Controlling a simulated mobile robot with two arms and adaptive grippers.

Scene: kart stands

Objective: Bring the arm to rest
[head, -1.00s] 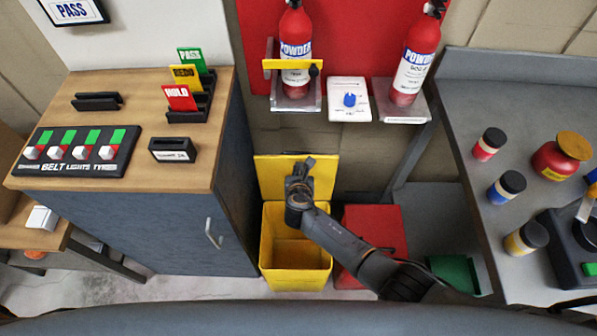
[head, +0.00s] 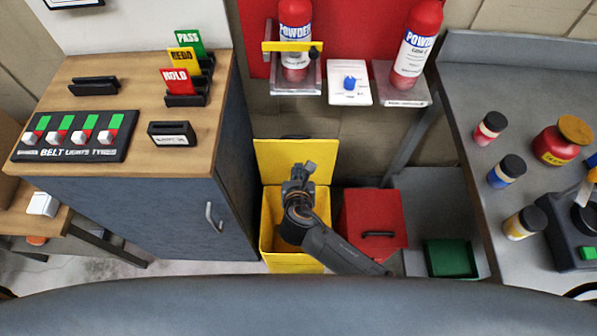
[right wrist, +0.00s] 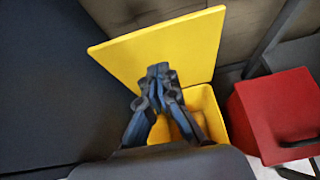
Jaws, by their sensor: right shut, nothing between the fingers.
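My right arm comes up from the bottom of the head view, and its gripper (head: 303,169) is above the open yellow bin (head: 268,225). The bin's lid (head: 285,160) stands raised behind the gripper. In the right wrist view the gripper (right wrist: 158,72) is shut and empty, with its fingertips in front of the yellow lid (right wrist: 165,45). The open yellow bin (right wrist: 212,110) shows below and behind the fingers. My left gripper is not in view.
A red box (head: 372,222) with a black handle stands right of the bin. A wooden-topped cabinet (head: 140,85) stands left, with a control panel and cards. A grey bench (head: 500,90) with jars is right.

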